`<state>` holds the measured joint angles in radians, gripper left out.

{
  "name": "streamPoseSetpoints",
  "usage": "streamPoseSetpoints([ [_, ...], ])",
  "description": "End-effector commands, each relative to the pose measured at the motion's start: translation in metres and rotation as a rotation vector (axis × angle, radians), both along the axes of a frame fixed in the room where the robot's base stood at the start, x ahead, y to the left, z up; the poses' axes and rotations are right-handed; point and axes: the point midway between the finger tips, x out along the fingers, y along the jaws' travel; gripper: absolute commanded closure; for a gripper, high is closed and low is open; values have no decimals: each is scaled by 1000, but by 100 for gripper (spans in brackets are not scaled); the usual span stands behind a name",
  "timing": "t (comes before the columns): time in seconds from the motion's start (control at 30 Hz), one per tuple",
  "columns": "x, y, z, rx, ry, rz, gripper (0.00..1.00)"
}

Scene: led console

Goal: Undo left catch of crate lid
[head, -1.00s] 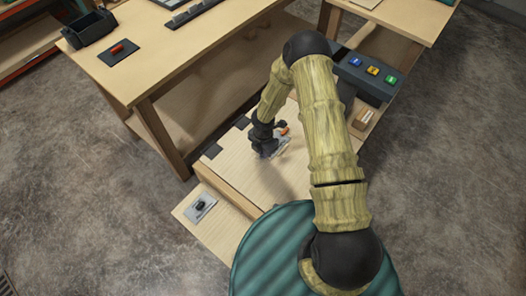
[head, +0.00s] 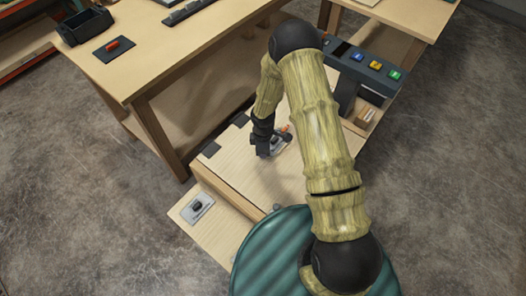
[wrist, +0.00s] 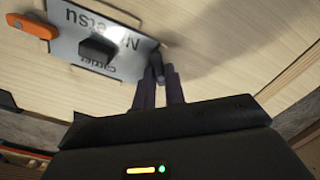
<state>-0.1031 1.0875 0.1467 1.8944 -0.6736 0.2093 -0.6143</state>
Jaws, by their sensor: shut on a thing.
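The crate lid (head: 236,165) is a pale wooden panel in the head view, with dark pads (head: 211,149) along its far left edge. On it lies a metal plate (head: 281,143) with an orange-tipped part. In the wrist view this plate (wrist: 88,42) has upside-down lettering, a dark block in its middle and an orange piece (wrist: 33,27) at its left end. My gripper (wrist: 158,82) is down at the plate's right end, its fingers shut on a small dark peg (wrist: 157,64). The fingers hide part of the peg. I cannot tell which part is the left catch.
A lower board at the front left carries a small plate with a dark knob (head: 197,207). A dark button box (head: 371,73) stands at the right. A wooden table (head: 175,50) with a black bin (head: 86,25) is behind. Floor at left is clear.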

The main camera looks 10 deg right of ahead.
Motion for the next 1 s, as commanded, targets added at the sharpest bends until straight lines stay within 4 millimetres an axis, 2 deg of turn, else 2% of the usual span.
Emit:
streamPoseSetpoints([
  [0.6,-2,2,0,2,-2,-540,100],
  [1.0,-2,3,1,2,-2,-671,100],
])
